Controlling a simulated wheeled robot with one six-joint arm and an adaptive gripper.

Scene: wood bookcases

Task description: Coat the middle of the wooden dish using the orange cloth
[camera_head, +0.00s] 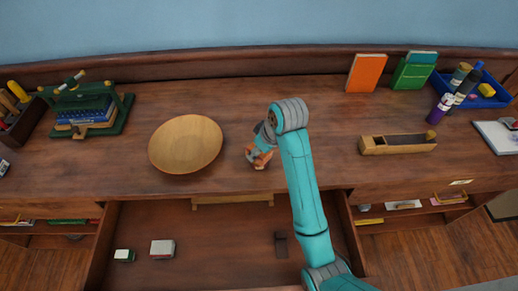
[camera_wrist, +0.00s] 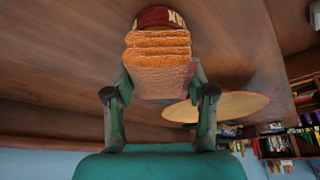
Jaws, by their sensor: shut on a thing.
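The wooden dish (camera_head: 186,144) is a round, pale, shallow bowl on the desk top, left of my gripper. It looks empty in the head view; its rim also shows in the wrist view (camera_wrist: 235,106). My gripper (camera_wrist: 160,82) is shut on the orange cloth (camera_wrist: 160,60), a folded, layered pad between its fingers. In the head view my gripper (camera_head: 262,148) is small and low over the desk, apart from the dish, with the cloth (camera_head: 259,161) at its tip. A round tin with a red side (camera_wrist: 158,17) shows beyond the cloth; I cannot make it out in the head view.
An open drawer (camera_head: 200,240) lies below the desk's front edge, with small boxes inside. A wooden plane (camera_head: 398,144) sits to the right. Books (camera_head: 366,73), a blue tray (camera_head: 480,92) and bottles stand at the back right. A green rack (camera_head: 92,110) stands left of the dish.

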